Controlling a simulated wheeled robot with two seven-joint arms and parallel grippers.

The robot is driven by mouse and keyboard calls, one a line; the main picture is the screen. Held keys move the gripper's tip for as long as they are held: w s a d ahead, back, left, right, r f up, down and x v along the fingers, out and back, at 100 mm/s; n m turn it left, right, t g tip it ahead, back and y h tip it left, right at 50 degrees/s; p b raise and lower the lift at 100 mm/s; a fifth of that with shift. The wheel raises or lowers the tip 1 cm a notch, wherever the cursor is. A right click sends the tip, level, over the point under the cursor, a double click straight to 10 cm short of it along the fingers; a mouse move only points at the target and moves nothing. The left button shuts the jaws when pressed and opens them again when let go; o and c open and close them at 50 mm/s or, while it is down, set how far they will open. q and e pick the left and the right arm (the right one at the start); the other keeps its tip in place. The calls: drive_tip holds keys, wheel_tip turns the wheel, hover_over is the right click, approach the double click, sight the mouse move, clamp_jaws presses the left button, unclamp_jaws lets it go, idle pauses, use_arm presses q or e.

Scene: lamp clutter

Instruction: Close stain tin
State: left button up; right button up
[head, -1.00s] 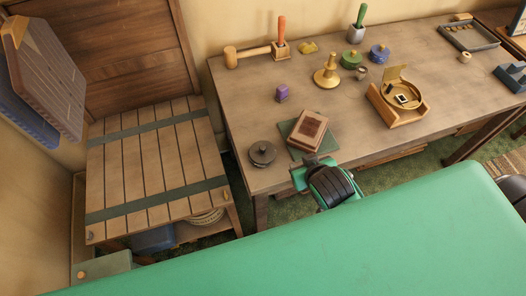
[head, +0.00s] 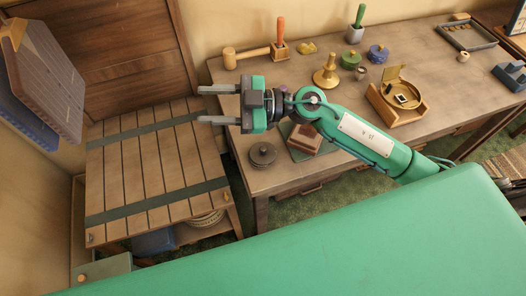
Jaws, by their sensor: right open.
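Several round lidded tins or pots stand on the workbench; I cannot tell which one holds stain. A green one (head: 350,60) and a blue one (head: 378,54) look shut near the back. A dark grey one (head: 262,155) looks shut at the front left corner. A round brass case (head: 405,98) with its lid (head: 388,73) raised sits in a wooden cradle (head: 403,119) at right. My right gripper (head: 207,105) is open and empty, its fingers pointing left above the bench's left edge, well left of the brass case. My left gripper is not in view.
A mallet (head: 247,56), orange-handled tool (head: 281,32) and brass stand (head: 326,77) line the back. A brown block (head: 304,138) on a green book lies under my right arm. A grey tray (head: 468,38) is at back right. The slatted table (head: 150,165) is clear.

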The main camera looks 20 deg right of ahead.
wheel_tip(320, 180, down, 5)
drive_tip(key=d+n+g+h, duration=0.2)
drive_tip(key=g+h, duration=0.1)
drive_tip(key=h, duration=0.1)
drive_tip(key=m+g+h, duration=0.1)
drive_tip(key=m+h, duration=0.3)
drive_tip(key=h, duration=0.7)
approach(264, 148)
drive_tip(key=p+x, duration=0.1)
drive_tip(key=x, duration=0.2)
drive_tip(key=shift+s+a+f, duration=0.1)
drive_tip(key=shift+a+f, duration=0.05)
drive_tip(key=shift+f, duration=0.05)
drive_tip(key=shift+p+x, duration=0.9)
drive_tip(key=shift+x, duration=1.85)
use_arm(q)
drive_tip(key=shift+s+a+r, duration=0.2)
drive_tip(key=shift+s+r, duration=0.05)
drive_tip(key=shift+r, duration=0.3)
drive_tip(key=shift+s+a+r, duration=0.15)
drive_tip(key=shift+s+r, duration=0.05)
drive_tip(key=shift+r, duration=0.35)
use_arm(e)
clamp_jaws()
